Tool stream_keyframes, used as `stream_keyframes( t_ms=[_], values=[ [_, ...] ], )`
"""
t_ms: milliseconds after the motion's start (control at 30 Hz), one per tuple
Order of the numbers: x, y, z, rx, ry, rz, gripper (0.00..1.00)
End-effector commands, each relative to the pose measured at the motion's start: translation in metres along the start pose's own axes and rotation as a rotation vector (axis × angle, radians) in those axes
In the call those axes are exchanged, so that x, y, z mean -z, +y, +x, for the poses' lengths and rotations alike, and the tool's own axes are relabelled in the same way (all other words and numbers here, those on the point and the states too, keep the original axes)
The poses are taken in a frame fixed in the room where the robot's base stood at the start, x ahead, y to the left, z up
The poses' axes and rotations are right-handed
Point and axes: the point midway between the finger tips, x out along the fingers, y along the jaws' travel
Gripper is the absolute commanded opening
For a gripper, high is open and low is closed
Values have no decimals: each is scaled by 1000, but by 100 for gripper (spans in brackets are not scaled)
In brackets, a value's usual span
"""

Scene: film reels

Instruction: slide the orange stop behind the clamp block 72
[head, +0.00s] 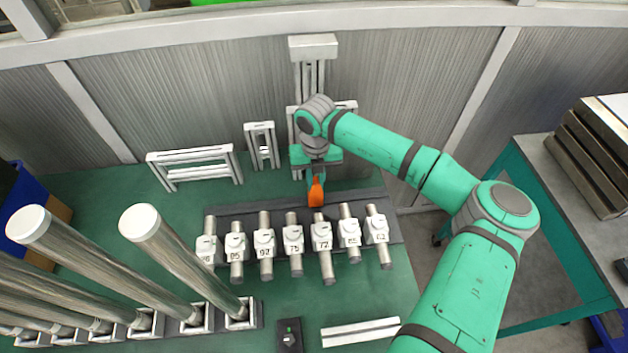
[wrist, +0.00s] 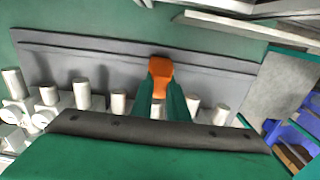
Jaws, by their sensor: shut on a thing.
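The orange stop (head: 316,194) is in my gripper (head: 316,180), above the dark rail plate behind the row of clamp blocks. In the wrist view the orange stop (wrist: 160,72) shows between the green fingers of my gripper (wrist: 162,92), which are shut on it. The clamp block that seems to read 72 (head: 321,230) is just in front of the stop in the head view, with a rod through it. Whether the stop touches the plate is hard to tell.
Several other numbered clamp blocks with rods flank it, such as 75 (head: 293,234) and 97 (head: 264,238). The long dark plate (head: 240,208) runs behind them. Tall metal rods (head: 175,250) stand at left. White frames (head: 195,165) stand at the back.

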Motion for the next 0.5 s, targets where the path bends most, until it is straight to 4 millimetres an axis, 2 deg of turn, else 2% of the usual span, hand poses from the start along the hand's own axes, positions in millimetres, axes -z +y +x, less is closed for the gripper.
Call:
stream_keyframes(
  t_ms=[333,367,400,433,500],
  values=[
    [-1,-1,-1,0,-3,4,0],
    [-1,-1,-1,0,-3,4,19],
    [-1,-1,-1,0,-3,4,28],
    [-1,-1,-1,0,-3,4,33],
    [0,-1,-1,0,-2,3,33]
  ],
)
